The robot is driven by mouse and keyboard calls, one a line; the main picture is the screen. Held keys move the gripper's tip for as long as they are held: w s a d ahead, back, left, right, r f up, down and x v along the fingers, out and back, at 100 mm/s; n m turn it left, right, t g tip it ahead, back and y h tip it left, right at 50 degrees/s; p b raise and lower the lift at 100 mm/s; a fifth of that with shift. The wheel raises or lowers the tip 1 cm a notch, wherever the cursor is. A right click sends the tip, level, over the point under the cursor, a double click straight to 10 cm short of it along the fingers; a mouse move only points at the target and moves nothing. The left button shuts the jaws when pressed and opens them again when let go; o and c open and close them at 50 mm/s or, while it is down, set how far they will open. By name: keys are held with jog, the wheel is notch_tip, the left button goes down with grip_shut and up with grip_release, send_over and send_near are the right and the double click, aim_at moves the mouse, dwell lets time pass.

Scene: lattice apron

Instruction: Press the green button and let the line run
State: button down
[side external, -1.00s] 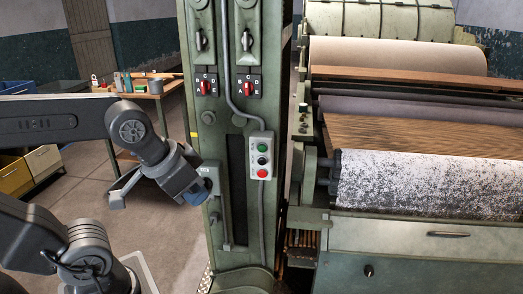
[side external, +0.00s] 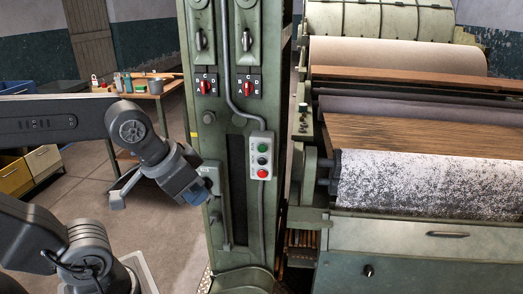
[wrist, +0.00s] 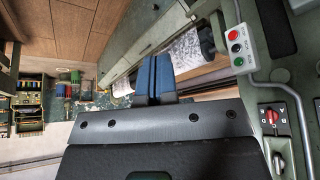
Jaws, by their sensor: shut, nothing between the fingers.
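A grey control box (side external: 261,137) is fixed to the front of a green machine column. It carries a green button (side external: 263,148) at the top, a black one (side external: 262,161) in the middle and a red one (side external: 262,173) at the bottom. My gripper (side external: 197,195) is to the left of the box and a little lower, apart from it. Its blue fingers are together and empty. In the wrist view the fingers (wrist: 154,76) point up the picture, and the green button (wrist: 239,61) is to their right.
The column (side external: 223,130) bears red selector switches (side external: 207,87) and a conduit running to the box. A machine with a speckled roller (side external: 430,187) stands to the right. A wooden table (side external: 165,88) with small items is behind. Open floor lies left of the column.

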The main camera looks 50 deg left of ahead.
aim_at(262, 148)
jog(key=w+a+f+m+t, duration=0.4)
jog(key=w+a+m+t, duration=0.1)
jog(key=w, duration=0.5)
jog(key=w+a+f+m+t, duration=0.4)
jog(key=w+a+f+m, duration=0.1)
jog(key=w, duration=0.6)
jog(key=shift+a+f+m+t, duration=0.25)
jog(key=shift+a+m+t, duration=0.15)
jog(key=shift+a+m, duration=0.5)
jog(key=shift+w, duration=0.1)
jog(key=shift+w+a, duration=3.05)
jog(key=shift+a, duration=0.1)
jog(key=shift+w, duration=0.1)
jog(key=shift+w+a, duration=0.2)
jog(key=shift+a, duration=0.1)
